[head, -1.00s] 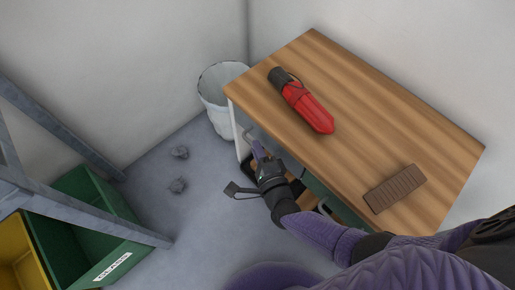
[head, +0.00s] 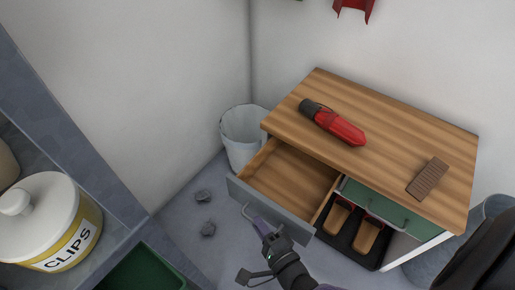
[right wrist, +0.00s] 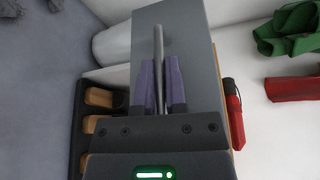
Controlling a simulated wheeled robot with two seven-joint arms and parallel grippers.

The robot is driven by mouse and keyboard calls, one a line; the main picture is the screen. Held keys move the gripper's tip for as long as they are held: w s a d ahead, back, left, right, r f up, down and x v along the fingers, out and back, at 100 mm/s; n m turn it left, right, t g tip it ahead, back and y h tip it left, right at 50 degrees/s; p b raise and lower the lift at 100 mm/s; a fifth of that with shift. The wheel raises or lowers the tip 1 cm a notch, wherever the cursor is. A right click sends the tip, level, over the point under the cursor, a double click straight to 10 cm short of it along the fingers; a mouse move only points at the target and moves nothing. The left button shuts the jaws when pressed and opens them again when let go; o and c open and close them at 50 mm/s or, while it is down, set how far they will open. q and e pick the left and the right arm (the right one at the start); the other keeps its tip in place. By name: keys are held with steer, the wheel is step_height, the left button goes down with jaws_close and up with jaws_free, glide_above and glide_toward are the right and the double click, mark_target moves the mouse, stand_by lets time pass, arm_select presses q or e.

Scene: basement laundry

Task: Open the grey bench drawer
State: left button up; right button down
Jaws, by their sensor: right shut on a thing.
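The grey bench drawer (head: 271,210) is pulled well out of the wooden-topped bench (head: 400,140) in the head view, and its wooden inside looks empty. Its grey front also shows in the right wrist view (right wrist: 196,60). My right gripper (head: 259,224) is at the drawer's front, shut on the bar handle (right wrist: 159,45). In the right wrist view the purple fingers sit on both sides of the bar. A green drawer (head: 375,204) beside it is closed. My left gripper is not in view.
A red tool (head: 335,124) and a brown block (head: 428,178) lie on the bench top. A white bin (head: 241,135) stands by the bench's left end. Dark lumps (head: 207,229) lie on the floor. A shelf with a CLIPS tub (head: 50,220) is at the left.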

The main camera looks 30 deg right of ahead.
steer(key=shift+s+a+f, duration=0.1)
steer(key=shift+s+a, duration=0.1)
steer(key=shift+a, duration=0.25)
steer(key=shift+s+a, duration=0.15)
steer(key=shift+a, duration=0.3)
steer(key=c, duration=0.7)
jaws_free()
steer(key=shift+a, duration=0.1)
